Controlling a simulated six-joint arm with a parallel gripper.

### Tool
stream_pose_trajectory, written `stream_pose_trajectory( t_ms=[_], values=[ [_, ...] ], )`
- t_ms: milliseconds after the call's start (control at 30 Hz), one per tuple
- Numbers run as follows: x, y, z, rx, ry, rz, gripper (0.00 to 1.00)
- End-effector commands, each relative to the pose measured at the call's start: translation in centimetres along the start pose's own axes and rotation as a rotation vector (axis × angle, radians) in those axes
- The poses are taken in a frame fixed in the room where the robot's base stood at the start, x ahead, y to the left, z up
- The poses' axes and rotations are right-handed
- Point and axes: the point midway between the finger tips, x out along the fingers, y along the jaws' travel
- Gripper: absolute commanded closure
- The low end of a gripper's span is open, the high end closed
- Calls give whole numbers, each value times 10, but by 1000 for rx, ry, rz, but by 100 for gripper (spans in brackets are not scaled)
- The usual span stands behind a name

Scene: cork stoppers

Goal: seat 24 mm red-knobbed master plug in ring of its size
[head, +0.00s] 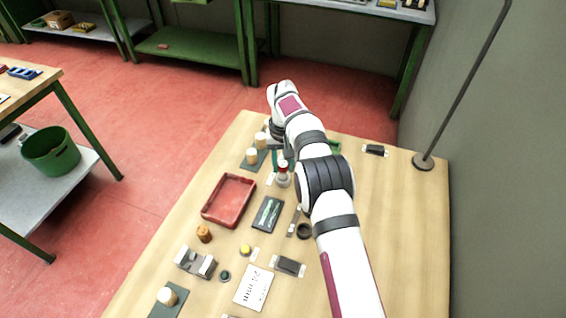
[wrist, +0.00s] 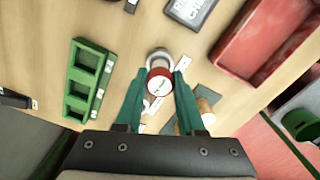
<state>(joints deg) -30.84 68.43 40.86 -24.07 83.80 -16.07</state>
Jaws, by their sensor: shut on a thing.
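The red-knobbed plug (wrist: 159,83) has a pale, marked top and a red rim. My gripper (wrist: 161,76) has its green fingers on either side of the plug and is shut on it. In the head view the plug's red knob (head: 283,164) stands upright above a grey metal part (head: 283,181). The same grey metal part (wrist: 159,53) shows as a curved rim beyond the knob in the wrist view. I cannot tell whether it is the plug's own body or a ring around it. A dark ring (head: 304,231) lies farther forward on the table.
A red tray (head: 206,213) lies left of the plug. A green compartment rack (wrist: 69,81) is at left in the wrist view. Pale corks (head: 251,155) stand on a dark mat near my arm. The table's right side is mostly clear.

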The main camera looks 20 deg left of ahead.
Motion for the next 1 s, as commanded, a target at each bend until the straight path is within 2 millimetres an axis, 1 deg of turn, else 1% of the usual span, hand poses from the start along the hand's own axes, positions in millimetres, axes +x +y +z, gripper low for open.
stream_pose_trajectory(
  t_ms=[300,1000],
  values=[
    [5,0,0,0,0,0,100],
    [7,0,0,-1,1,0,100]
  ],
)
